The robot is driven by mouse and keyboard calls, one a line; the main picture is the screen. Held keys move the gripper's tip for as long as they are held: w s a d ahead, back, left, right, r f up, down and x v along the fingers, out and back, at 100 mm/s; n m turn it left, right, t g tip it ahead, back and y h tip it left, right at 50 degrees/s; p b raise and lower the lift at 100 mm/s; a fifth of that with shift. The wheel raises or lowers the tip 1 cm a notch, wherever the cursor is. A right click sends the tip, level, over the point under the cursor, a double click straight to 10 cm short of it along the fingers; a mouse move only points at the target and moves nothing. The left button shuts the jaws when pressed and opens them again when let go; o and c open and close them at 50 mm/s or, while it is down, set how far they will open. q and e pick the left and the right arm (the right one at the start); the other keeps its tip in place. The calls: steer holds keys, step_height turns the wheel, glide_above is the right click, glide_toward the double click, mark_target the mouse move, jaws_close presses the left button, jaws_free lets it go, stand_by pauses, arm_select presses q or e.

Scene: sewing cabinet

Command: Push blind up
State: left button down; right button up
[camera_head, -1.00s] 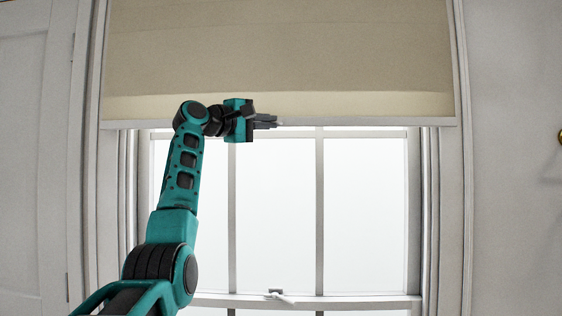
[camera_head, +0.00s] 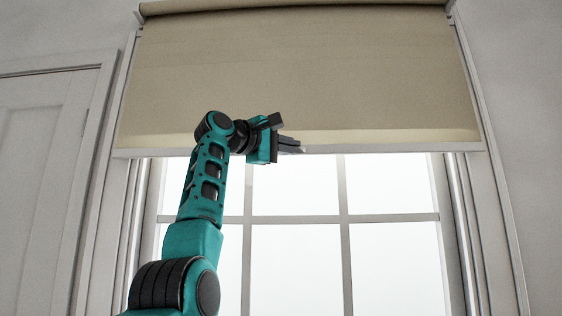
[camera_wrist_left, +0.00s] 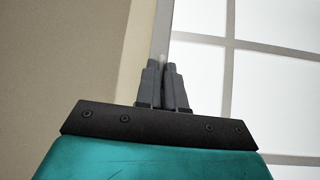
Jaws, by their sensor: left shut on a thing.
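The beige roller blind (camera_head: 300,70) hangs over the upper part of the window, its white bottom bar (camera_head: 400,147) level above the bare panes. My left gripper (camera_head: 292,147) is at this bar, left of its middle, and is shut on it. In the left wrist view, the two grey fingers (camera_wrist_left: 164,80) close on the bar (camera_wrist_left: 162,38), with blind fabric (camera_wrist_left: 105,60) to the left. The fingertips partly hide the contact. My right gripper is in neither view.
The blind's roller (camera_head: 290,8) runs along the top of the window frame. A white panelled door (camera_head: 40,180) stands to the left. Window bars (camera_head: 345,270) cross the bright panes below the blind. The wall to the right is bare.

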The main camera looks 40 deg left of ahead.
arm_select(q)
steer(key=shift+r, duration=0.55)
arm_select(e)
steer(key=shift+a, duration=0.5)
arm_select(q)
steer(key=c, duration=1.2)
jaws_free()
steer(key=shift+c, duration=0.2)
steer(key=shift+s+a+f, duration=0.1)
steer(key=shift+s, duration=0.1)
steer(key=s+a+f+b, duration=0.1)
steer(key=s+b, duration=0.3)
steer(key=s, duration=0.8)
steer(key=shift+s+a+b, duration=0.15)
steer(key=shift+a+b, duration=0.2)
steer(key=shift+b, duration=0.05)
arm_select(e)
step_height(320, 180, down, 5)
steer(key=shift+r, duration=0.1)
